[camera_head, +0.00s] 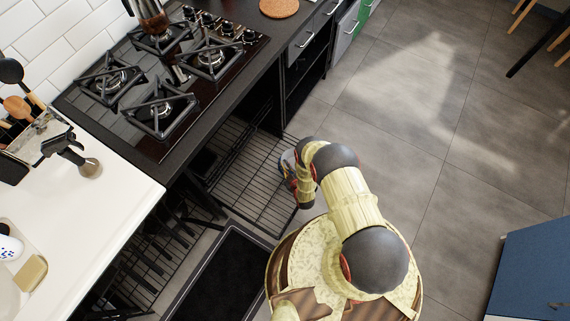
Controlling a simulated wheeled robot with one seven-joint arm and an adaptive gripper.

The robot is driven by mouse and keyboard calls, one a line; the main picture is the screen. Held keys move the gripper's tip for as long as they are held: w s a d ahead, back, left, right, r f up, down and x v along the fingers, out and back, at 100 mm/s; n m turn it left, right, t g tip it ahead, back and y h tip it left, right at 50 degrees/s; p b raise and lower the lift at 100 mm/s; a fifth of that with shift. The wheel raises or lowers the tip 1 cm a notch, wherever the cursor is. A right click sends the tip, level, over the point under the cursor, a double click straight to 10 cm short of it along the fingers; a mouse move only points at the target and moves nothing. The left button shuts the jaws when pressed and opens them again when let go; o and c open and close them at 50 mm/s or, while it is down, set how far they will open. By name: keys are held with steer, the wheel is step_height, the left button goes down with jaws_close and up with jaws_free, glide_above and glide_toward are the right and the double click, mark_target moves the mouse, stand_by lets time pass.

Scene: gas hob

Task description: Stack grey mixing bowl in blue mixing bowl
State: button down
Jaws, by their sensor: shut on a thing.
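My arm reaches down from the right over the wire rack (262,186) in the open space under the counter. Its wrist hides the jaws, so my gripper's fingertips do not show. A small blue-grey curved piece (287,162) shows just left of my wrist, at the rack's right edge. It is too small and covered to tell whether it is a bowl or part of my gripper. Neither the grey mixing bowl nor the blue mixing bowl can be clearly made out.
The gas hob (165,78) has several burners, with a pot (152,14) at the back. A dark mat (222,278) lies below. A blue cabinet (533,265) stands at right. The tiled floor (440,130) is clear.

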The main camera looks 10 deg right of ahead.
steer(key=shift+f, duration=0.15)
steer(key=shift+s+f, duration=0.1)
steer(key=shift+f, duration=0.2)
